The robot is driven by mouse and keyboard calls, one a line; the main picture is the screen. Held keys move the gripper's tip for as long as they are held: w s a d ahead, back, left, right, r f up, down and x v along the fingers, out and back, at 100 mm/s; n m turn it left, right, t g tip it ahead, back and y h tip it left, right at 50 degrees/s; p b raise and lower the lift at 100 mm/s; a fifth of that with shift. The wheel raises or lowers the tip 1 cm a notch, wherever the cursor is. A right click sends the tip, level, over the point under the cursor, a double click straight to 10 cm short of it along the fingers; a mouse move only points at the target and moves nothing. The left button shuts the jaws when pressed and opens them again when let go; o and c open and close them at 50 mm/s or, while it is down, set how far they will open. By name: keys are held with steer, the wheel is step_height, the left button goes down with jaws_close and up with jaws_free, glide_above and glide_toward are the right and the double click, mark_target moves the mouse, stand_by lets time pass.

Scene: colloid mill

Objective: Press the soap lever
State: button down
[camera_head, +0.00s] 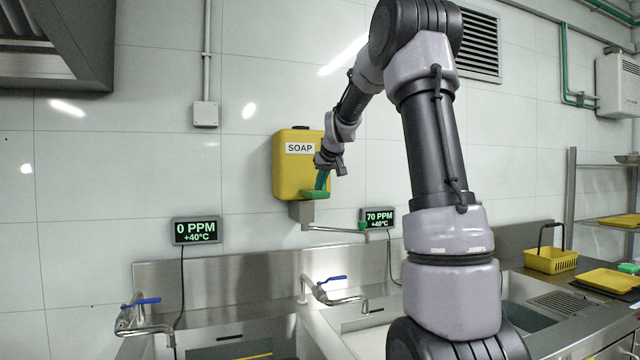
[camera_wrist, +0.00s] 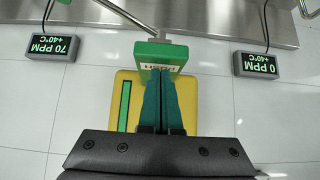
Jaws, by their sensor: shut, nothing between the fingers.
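The yellow soap dispenser (camera_head: 290,175), labelled SOAP, is fixed to the tiled wall. Its green soap lever (camera_head: 313,194) sticks out at the bottom. My gripper (camera_head: 321,187) is in front of the dispenser, pointing down, its teal fingertips at the top of the lever. In the wrist view, which is upside down, the lever (camera_wrist: 160,51) with its lettering lies just beyond the fingertips (camera_wrist: 159,76). The fingers are shut together and empty. I cannot tell whether they touch the lever. The yellow dispenser body (camera_wrist: 124,86) shows behind the fingers.
A metal spout (camera_head: 335,229) runs below the dispenser to the right. Two displays, 0 PPM (camera_head: 196,231) and 70 PPM (camera_head: 380,218), hang on the wall. Steel sinks with blue-handled taps (camera_head: 335,293) stand below. A yellow basket (camera_head: 550,261) is at the right.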

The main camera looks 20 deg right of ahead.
mark_target(321, 195)
step_height(321, 195, down, 7)
steer(key=shift+s+r, duration=0.2)
steer(key=shift+s, duration=0.05)
steer(key=shift+f, duration=0.1)
steer(key=r, duration=0.2)
steer(key=s+r, duration=0.1)
steer(key=r, duration=0.1)
steer(key=shift+s, duration=0.15)
steer(key=s+r, duration=0.4)
steer(key=s, duration=0.5)
steer(key=shift+s, duration=0.3)
steer(key=shift+r, duration=0.1)
